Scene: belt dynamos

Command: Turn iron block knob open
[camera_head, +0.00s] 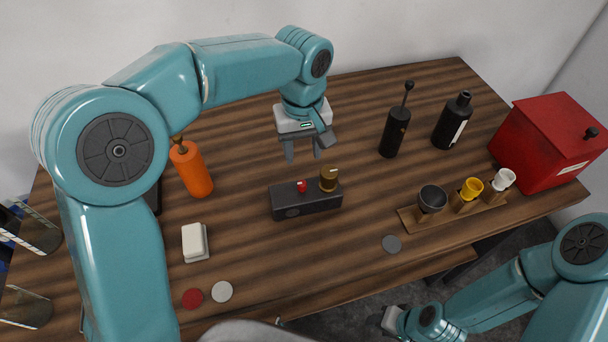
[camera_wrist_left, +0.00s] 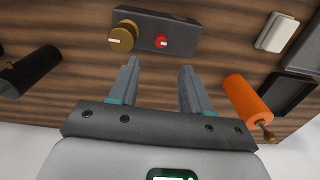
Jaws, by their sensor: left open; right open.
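The iron block (camera_head: 305,203) is a dark grey box lying on the wooden table near the middle. It carries a brass knob (camera_head: 328,179) at its right end and a smaller red knob (camera_head: 301,186) beside it. In the left wrist view the block (camera_wrist_left: 180,36) is at the top, with the brass knob (camera_wrist_left: 122,38) and the red knob (camera_wrist_left: 161,41), each with a pale mark. My left gripper (camera_head: 303,155) is open and empty, behind the block and apart from it. My right gripper (camera_head: 388,318) is low at the table's front side; its fingers are hard to make out.
An orange bottle (camera_head: 191,168) and a white block (camera_head: 195,242) stand left. Black bottles (camera_head: 395,131) (camera_head: 453,121) stand behind right. A wooden rack (camera_head: 408,218) with small cups and a red box (camera_head: 541,147) are at right. Discs (camera_head: 222,292) lie in front.

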